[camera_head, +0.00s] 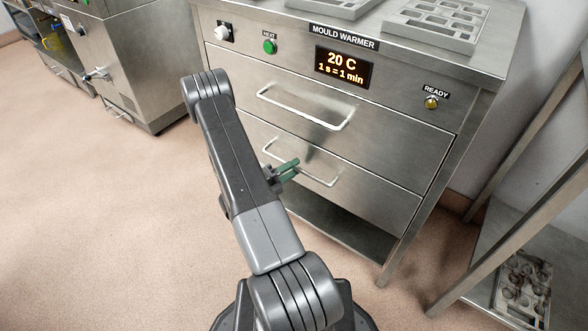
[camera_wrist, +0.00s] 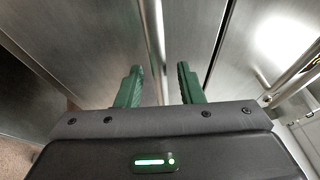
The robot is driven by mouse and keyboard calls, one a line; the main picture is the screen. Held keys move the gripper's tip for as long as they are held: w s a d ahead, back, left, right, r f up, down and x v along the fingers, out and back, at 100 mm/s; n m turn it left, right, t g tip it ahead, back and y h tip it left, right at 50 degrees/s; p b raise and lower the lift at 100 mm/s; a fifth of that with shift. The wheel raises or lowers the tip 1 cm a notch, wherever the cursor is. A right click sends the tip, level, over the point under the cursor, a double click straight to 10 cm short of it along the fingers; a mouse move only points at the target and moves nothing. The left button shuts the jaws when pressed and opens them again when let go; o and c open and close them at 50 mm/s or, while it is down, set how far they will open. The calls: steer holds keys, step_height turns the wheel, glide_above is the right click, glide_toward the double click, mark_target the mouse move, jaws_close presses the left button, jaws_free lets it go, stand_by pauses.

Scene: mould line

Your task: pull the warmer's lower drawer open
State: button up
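The mould warmer's lower drawer (camera_head: 375,195) has a plain steel front that looks flush with the cabinet. Its bar handle (camera_head: 318,178) is partly hidden by my gripper. Gaps show between the bar and both fingers, and the grip is empty.
The upper drawer (camera_head: 390,140) is shut, its handle (camera_head: 305,108) just above my gripper. An open shelf (camera_head: 345,228) lies below the drawers. A metal-legged table (camera_head: 520,220) stands on the right. The floor (camera_head: 110,200) to the left is clear.

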steer(key=shift+w+d+r, duration=0.1)
steer(key=shift+w+d, duration=0.05)
steer(key=shift+d, duration=0.2)
jaws_close()
steer(key=shift+a, duration=0.1)
